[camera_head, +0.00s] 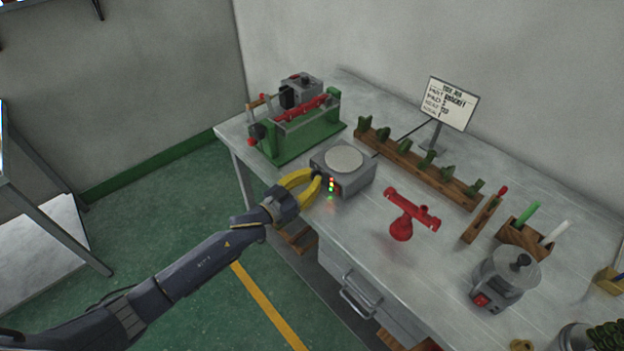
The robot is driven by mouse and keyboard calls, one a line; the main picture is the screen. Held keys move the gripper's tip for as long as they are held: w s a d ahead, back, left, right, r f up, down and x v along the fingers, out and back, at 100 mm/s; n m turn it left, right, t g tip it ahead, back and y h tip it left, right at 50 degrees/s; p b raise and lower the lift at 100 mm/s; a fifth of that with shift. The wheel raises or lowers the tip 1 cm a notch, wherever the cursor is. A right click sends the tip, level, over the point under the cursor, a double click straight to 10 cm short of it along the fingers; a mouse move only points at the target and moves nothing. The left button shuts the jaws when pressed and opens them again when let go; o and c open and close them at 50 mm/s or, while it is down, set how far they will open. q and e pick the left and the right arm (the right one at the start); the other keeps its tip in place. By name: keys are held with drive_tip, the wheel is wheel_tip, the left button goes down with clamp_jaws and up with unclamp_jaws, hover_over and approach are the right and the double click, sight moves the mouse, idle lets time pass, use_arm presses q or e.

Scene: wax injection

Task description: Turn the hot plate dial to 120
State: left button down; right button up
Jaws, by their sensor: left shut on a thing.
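The hot plate (356,176) is a grey box with a round pale top plate (343,159), near the left end of the workbench. Its front panel carries small red, yellow and green lights (331,185). My left gripper (314,181) has yellow fingers and reaches the front of the hot plate from the left. Its fingertips are shut on the dial (318,176), a small dark knob mostly hidden by the fingers. The dial's marks and setting are too small to read. My right gripper is not in view.
A green and red machine (290,132) stands behind the hot plate. A wooden rack (410,164) with green pieces lies to its right. A red tool (410,212), a sign (450,104) and a grey pot (505,274) are farther right. Bare bench lies between them.

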use_arm(q)
drive_tip(key=shift+r+m, duration=0.1)
drive_tip(key=shift+m, duration=0.9)
drive_tip(key=c, duration=1.1)
unclamp_jaws()
drive_tip(key=v, duration=1.2)
